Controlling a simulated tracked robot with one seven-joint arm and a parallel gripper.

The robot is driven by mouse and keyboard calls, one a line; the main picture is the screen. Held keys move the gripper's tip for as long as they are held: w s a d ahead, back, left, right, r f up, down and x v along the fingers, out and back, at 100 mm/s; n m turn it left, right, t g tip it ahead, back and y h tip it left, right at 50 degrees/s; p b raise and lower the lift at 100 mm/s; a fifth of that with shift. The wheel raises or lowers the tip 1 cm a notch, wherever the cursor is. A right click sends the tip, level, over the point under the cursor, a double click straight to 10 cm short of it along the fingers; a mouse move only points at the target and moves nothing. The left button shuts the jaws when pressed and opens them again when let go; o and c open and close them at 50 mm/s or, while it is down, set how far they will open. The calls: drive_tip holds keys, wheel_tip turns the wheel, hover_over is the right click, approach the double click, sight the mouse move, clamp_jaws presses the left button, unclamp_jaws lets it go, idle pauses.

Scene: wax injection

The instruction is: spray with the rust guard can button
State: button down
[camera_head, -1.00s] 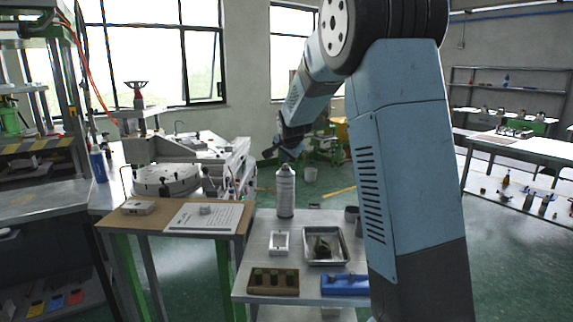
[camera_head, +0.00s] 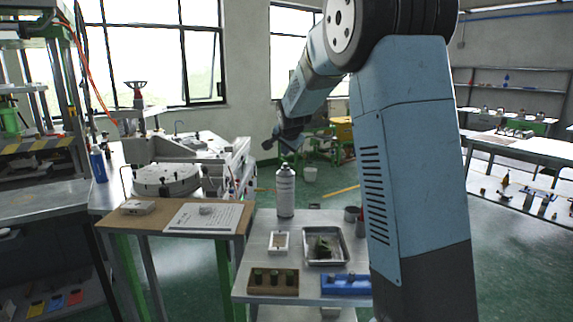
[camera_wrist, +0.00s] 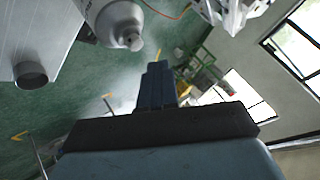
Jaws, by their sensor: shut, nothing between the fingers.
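A white-grey spray can (camera_head: 285,192) stands upright at the back of the small grey table; it is the likely rust guard can, but its label is too small to read. Its small nozzle or button shows on top. My gripper (camera_head: 268,145) is shut and empty, above and slightly left of the can's top, with a visible gap. In the wrist view the can's top (camera_wrist: 118,18) is at the upper edge, and my shut fingers (camera_wrist: 157,75) point past it without touching it.
The small grey table (camera_head: 258,230) also holds a metal tray (camera_head: 345,258), a small white box (camera_head: 279,243), a wooden block (camera_head: 273,281) with dark pegs, a blue block (camera_head: 346,284) and cups (camera_head: 351,214). A brown-topped table (camera_head: 145,223) with a paper sheet stands left.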

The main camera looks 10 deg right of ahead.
drive_tip(key=shift+r, duration=2.2)
idle(1.0)
drive_tip(key=shift+f, duration=3.1)
drive_tip(key=shift+f, duration=0.4)
idle(0.8)
drive_tip(key=shift+r, duration=0.45)
